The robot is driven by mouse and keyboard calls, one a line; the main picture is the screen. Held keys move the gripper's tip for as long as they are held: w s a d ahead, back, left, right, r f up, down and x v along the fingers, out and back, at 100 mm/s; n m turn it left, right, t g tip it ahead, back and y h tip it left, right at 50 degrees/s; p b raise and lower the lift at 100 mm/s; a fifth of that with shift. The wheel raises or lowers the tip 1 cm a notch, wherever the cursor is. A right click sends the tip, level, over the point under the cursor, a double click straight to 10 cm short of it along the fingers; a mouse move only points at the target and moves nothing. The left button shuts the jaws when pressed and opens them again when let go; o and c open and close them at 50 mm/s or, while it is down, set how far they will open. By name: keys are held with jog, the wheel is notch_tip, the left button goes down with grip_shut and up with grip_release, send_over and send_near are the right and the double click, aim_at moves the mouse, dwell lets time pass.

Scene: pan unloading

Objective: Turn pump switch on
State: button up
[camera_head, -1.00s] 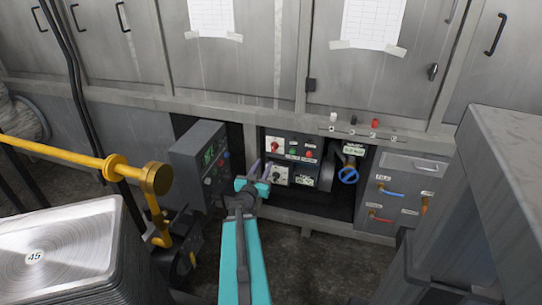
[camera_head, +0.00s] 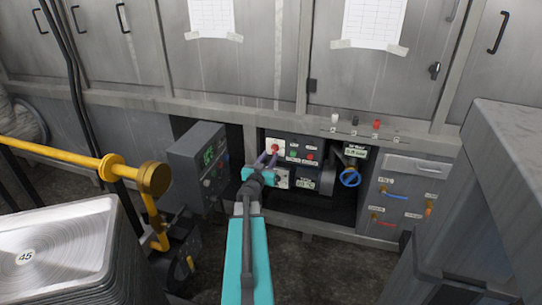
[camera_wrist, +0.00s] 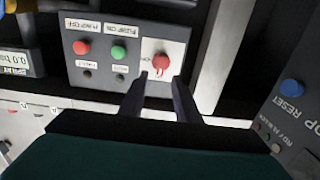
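In the head view, a dark control panel (camera_head: 300,159) sits in the cabinet opening. At its upper left is a white plate with a red rotary knob (camera_head: 275,148). The knob also shows in the wrist view (camera_wrist: 161,61), where the panel appears upside down. Beside it are a green button (camera_wrist: 119,52) and a red button (camera_wrist: 82,47), with labels that seem to read pump on and pump off. My gripper (camera_head: 267,158) is open and empty, its two fingertips (camera_wrist: 161,78) pointing at the knob, one towards each side. Contact with the knob cannot be told.
A grey box with a green display (camera_head: 197,165) stands left of the panel. A blue valve wheel (camera_head: 349,177) is to its right, then a front with blue and orange handles (camera_head: 396,195). A yellow pipe (camera_head: 60,153) and stacked metal pans (camera_head: 60,250) are at left.

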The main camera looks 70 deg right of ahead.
aim_at(273, 149)
jog(key=shift+w+d+b, duration=0.15)
jog(key=shift+d+b, duration=0.25)
jog(key=shift+d, duration=1.95)
